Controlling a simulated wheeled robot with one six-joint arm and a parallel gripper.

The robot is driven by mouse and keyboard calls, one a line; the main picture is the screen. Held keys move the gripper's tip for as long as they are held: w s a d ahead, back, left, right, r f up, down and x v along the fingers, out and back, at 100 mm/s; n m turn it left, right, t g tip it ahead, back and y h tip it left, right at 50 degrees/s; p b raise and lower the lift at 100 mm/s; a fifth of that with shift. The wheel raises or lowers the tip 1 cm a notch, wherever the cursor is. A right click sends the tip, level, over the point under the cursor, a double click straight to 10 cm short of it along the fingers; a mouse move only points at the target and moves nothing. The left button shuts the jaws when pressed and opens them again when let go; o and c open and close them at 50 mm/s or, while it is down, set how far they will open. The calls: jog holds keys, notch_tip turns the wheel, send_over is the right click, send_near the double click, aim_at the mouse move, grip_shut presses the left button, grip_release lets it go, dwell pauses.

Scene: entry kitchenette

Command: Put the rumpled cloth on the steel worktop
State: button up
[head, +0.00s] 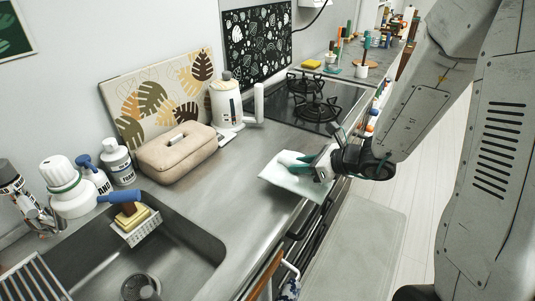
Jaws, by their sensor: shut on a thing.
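The rumpled cloth (283,184) is pale, almost white with a faint green tint. It shows as a flat, slightly creased sheet at the front edge of the steel worktop (215,204). My gripper (310,165) is shut on the cloth at its upper right part. The cloth's left part is over the worktop and its right corner reaches past the front edge. I cannot tell whether its underside touches the steel. My gripper hides part of the cloth's far right side.
A sink (170,250) lies at the lower left. A beige lidded box (176,156), a white kettle (227,105) and a leaf-patterned board (160,88) stand along the wall. A black hob (317,98) lies beyond the cloth. Bare steel is free between box and cloth.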

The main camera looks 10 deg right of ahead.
jog(key=w, duration=0.5)
jog(key=w+d+f, duration=0.1)
jog(key=w, duration=0.9)
jog(key=shift+w+d+f, duration=0.2)
jog(key=shift+d+f, duration=0.05)
jog(key=shift+d, duration=0.15)
jog(key=shift+s+f, duration=0.1)
jog(key=shift+f, duration=1.65)
jog(key=shift+f, duration=0.15)
jog(key=o, duration=1)
